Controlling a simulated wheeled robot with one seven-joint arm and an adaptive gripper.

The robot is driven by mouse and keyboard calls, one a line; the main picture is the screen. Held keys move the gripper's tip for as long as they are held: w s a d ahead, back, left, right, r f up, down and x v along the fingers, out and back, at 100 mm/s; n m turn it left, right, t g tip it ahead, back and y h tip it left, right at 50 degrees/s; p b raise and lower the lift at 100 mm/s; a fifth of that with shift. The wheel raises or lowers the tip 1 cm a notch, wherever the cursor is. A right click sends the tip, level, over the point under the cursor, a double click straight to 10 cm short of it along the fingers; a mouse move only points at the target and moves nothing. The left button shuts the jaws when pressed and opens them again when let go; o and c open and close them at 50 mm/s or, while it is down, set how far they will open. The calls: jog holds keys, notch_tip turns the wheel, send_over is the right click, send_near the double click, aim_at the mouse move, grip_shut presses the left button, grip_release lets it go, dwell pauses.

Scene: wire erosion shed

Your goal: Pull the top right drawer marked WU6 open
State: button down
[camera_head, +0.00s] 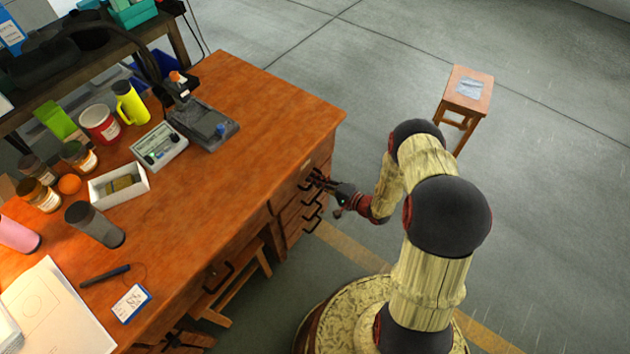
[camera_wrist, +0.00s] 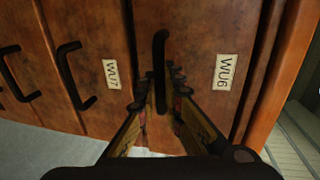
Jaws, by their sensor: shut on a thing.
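The WU6 drawer (camera_wrist: 200,40) is a brown wooden front with a white label reading WU6 (camera_wrist: 224,72). Its dark bar handle (camera_wrist: 160,55) stands between the fingers of my gripper (camera_wrist: 161,88) in the wrist view. The fingers are shut on this handle and hide part of it. In the head view my gripper (camera_head: 318,182) is at the top of the drawer stack on the desk's right side, and the drawer front is partly hidden there. I see no clear gap around the drawer front.
The WU7 drawer (camera_wrist: 104,40) lies beside WU6 in the wrist view, with its own dark handle (camera_wrist: 68,76). The wooden desk (camera_head: 250,110) carries jars, a white box and a device. A small stool (camera_head: 467,92) stands beyond my arm. The floor right of the desk is mostly clear.

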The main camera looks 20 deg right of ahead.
dwell(0.4)
jog(key=f+v, duration=0.3)
jog(key=v, duration=1.1)
jog(key=s+f+v, duration=0.1)
jog(key=f+v, duration=0.2)
jog(key=v, duration=1.1)
jog(key=shift+s+d, duration=0.3)
jog(key=shift+d, duration=0.15)
jog(key=c, duration=2.1)
grip_release()
jog(key=shift+o, duration=0.6)
jog(key=shift+r, duration=0.1)
jog(key=shift+d, duration=0.1)
jog(key=v, duration=1.2)
